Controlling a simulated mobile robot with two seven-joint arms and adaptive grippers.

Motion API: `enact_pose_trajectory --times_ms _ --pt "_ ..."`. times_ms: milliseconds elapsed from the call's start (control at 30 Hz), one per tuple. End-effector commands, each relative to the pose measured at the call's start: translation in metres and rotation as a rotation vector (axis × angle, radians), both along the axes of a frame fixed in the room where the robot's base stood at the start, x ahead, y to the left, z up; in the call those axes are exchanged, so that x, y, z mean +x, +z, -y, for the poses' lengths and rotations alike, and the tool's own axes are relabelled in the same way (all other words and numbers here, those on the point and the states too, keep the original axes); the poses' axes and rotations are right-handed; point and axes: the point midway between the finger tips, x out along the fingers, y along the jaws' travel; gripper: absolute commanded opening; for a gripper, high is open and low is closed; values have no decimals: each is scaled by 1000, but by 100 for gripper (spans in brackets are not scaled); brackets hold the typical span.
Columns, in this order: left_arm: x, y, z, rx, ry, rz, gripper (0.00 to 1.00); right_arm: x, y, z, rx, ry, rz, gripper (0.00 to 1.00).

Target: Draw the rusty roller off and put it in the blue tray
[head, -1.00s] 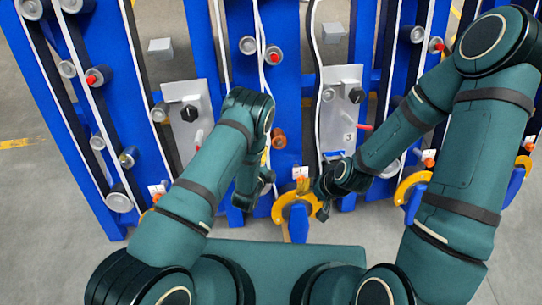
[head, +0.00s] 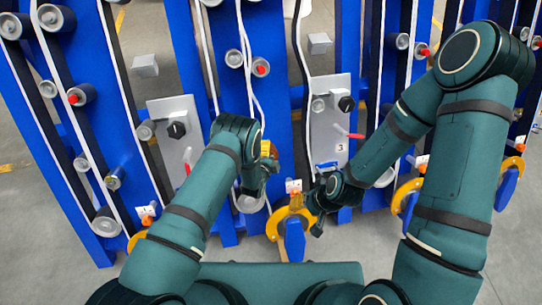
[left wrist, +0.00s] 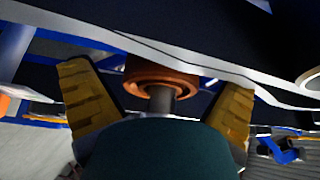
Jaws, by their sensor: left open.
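In the left wrist view, the rusty roller (left wrist: 160,72) is an orange-brown ring-ended cylinder on a grey shaft, with a pale belt edge beside it. My left gripper (head: 264,165) is open. Its two yellow-padded fingers stand on either side of the roller, with visible gaps, and do not hold it. In the head view, my left arm and gripper mostly hide the roller. My right gripper (head: 322,203) is beside a yellow clamp at the lower middle; its jaws are too small and dark to read. I cannot make out the blue tray in either view.
Blue upright frames (head: 272,60) carry grey rollers and white-edged belts. Grey plates with black knobs and red levers (head: 331,115) flank the left gripper. A yellow ring clamp with a blue handle (head: 294,240) stands low in front. Grey floor is free at the left.

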Motion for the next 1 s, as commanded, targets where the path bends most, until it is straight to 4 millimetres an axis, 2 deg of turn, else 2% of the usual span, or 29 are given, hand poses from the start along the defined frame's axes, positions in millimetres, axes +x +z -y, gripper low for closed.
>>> enact_pose_trajectory --times_ms 267,300,367,500,767,1000 --pt "2 0 1 0 0 1 100 0 0 0 0 0 1 47" --pt "2 0 1 0 0 1 93 0 0 0 0 0 1 47" --pt "2 0 1 0 0 1 72 0 0 0 0 0 1 47" --pt "1 0 0 0 0 1 23 0 0 0 0 0 1 47" --pt "1 2 1 -1 -1 3 22 0 1 0 0 0 0 47" --pt "-7 7 3 -1 -1 3 22 -1 9 0 0 0 -3 47"
